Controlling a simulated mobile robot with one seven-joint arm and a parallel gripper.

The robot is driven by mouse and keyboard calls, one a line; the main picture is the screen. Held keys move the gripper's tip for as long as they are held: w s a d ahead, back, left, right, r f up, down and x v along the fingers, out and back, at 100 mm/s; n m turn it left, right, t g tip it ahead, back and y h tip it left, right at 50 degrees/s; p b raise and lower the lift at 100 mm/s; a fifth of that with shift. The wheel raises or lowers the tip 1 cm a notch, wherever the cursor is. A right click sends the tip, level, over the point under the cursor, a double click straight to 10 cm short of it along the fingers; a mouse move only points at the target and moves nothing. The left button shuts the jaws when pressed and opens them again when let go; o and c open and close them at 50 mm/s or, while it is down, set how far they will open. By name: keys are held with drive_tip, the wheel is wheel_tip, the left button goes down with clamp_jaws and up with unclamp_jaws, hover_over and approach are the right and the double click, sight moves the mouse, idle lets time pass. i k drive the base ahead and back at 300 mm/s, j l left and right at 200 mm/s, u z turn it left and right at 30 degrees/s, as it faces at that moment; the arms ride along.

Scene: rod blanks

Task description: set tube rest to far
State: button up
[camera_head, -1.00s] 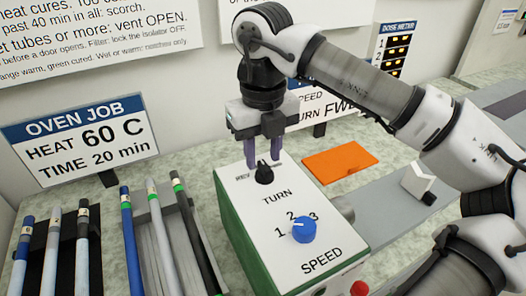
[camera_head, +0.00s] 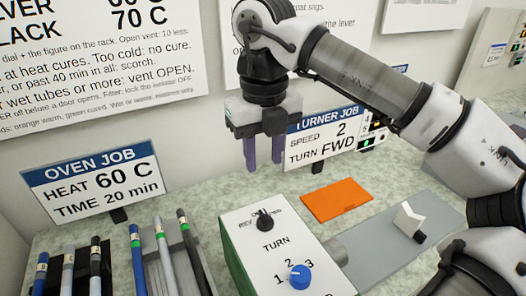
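A white wedge-shaped piece (camera_head: 408,220), which looks like the tube rest, stands on a grey plate (camera_head: 372,240) to the right of the turner box (camera_head: 245,232). A small black part sits at its front foot. My gripper (camera_head: 264,163) is above and behind the turner box, well left of the white piece and touching nothing. Its two purple fingers point down, apart, with nothing between them. No tube lies on the white piece.
The turner box has a black TURN knob (camera_head: 265,220) and a blue SPEED knob (camera_head: 299,277). An orange mat (camera_head: 336,199) lies behind the plate. Racks of rods stand at the left. The turner job sign (camera_head: 325,137) reads speed 2, turn FWD. My forearm spans the upper right.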

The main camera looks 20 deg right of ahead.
sight(410, 222)
drive_tip(key=k, duration=1)
